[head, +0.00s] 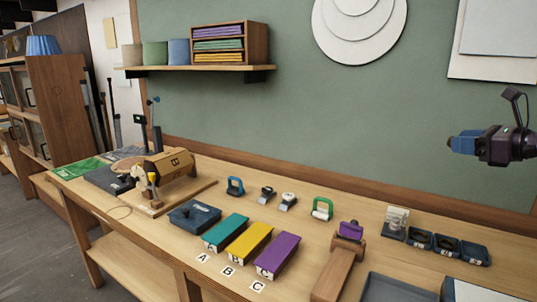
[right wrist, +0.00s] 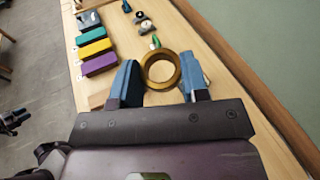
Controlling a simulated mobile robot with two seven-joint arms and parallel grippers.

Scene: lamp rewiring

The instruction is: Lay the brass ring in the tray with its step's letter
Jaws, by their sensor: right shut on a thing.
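The brass ring (right wrist: 161,70) sits between the blue fingers of my right gripper (right wrist: 163,82) in the right wrist view. The gripper is shut on it, and the ring is held above the bench.
Teal (head: 225,232), yellow (head: 249,243) and purple (head: 277,256) boxes stand mid-bench by cards A, B and C. A lamp-like brown assembly (head: 168,166) is at the left. A wooden stand (head: 338,270) with a purple top and a grey tray (head: 395,290) are at front right.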

